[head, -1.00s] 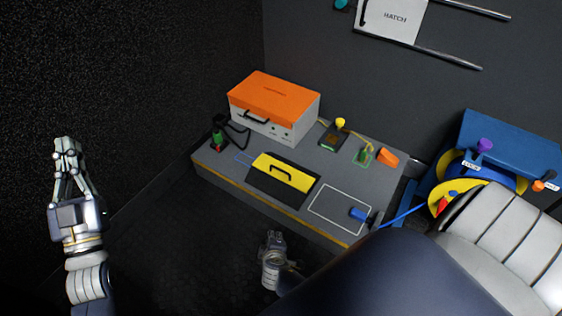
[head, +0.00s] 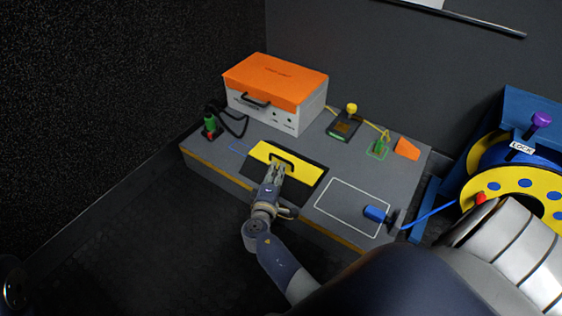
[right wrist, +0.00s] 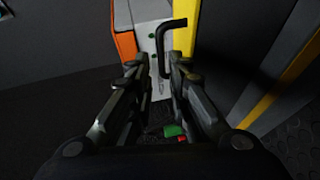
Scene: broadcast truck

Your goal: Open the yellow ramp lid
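The yellow ramp lid (head: 262,153) is a flat yellow panel with a dark handle (head: 284,162), set in a dark surround on the grey platform. It looks closed in the head view. My right gripper (head: 276,169) is at the lid's front edge, right by the handle, and hides part of both. In the right wrist view the right gripper (right wrist: 160,68) has its fingers apart. The bent dark handle (right wrist: 166,45) reaches between or just beyond the fingertips; contact cannot be told. The yellow lid (right wrist: 184,35) shows beside it. My left gripper is not in view.
An orange-topped white case (head: 277,90) stands behind the lid. A green-and-red plug (head: 210,123) is at left. A blue connector (head: 377,214) lies by a white outline at right, its cable running to a yellow reel (head: 512,192). A yellow-knobbed box (head: 345,123) stands behind.

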